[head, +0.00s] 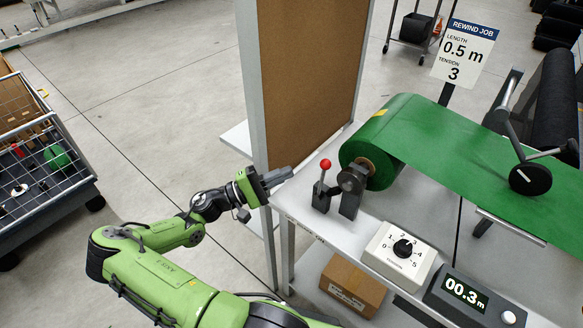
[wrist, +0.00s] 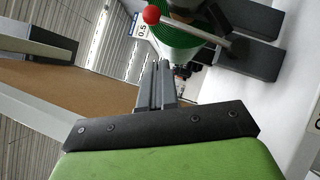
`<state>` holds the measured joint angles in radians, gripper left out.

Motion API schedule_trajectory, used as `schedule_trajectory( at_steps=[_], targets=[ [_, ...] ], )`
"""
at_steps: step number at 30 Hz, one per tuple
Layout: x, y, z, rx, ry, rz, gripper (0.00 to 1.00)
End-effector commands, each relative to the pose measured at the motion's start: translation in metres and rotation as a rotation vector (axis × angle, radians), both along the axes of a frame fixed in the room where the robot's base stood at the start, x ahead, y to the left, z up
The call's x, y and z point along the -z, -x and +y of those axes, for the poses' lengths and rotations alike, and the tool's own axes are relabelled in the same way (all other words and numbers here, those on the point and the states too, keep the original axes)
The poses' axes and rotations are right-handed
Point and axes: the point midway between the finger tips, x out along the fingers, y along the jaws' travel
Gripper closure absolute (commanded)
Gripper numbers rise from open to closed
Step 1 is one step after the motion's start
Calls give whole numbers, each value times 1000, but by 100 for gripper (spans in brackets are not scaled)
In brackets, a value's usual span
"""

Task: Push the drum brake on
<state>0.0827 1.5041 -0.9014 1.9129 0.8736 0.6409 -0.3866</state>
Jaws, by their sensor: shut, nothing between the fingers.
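The drum brake lever, with a red ball knob (head: 325,163) and a dark base (head: 321,202), stands upright at the left end of the white table, beside the green roll (head: 375,150). In the wrist view the red knob (wrist: 151,15) is at the top, with its pale rod running to the right. My gripper (head: 288,172) is shut and empty, to the left of the lever and apart from it. Its closed dark fingers (wrist: 156,85) point up toward the lever and roll in the wrist view.
A brown board (head: 305,75) in a grey frame stands just behind my gripper. A tension dial box (head: 396,252) reading near 3 and a 00.3 m display (head: 465,292) sit at the table's front. A sign (head: 465,52) asks 0.5 m, tension 3. A wire cart (head: 45,165) stands left.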

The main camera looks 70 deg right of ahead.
Motion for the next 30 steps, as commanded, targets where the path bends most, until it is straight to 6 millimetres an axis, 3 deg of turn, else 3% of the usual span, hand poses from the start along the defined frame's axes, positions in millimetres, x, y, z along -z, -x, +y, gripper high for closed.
schedule_trajectory(
  at_steps=[6,12,30],
  targets=[
    [12,-35,24,-5,0,0,100],
    [19,-54,37,-2,0,0,100],
    [19,-55,38,-1,-1,-1,100]
  ],
)
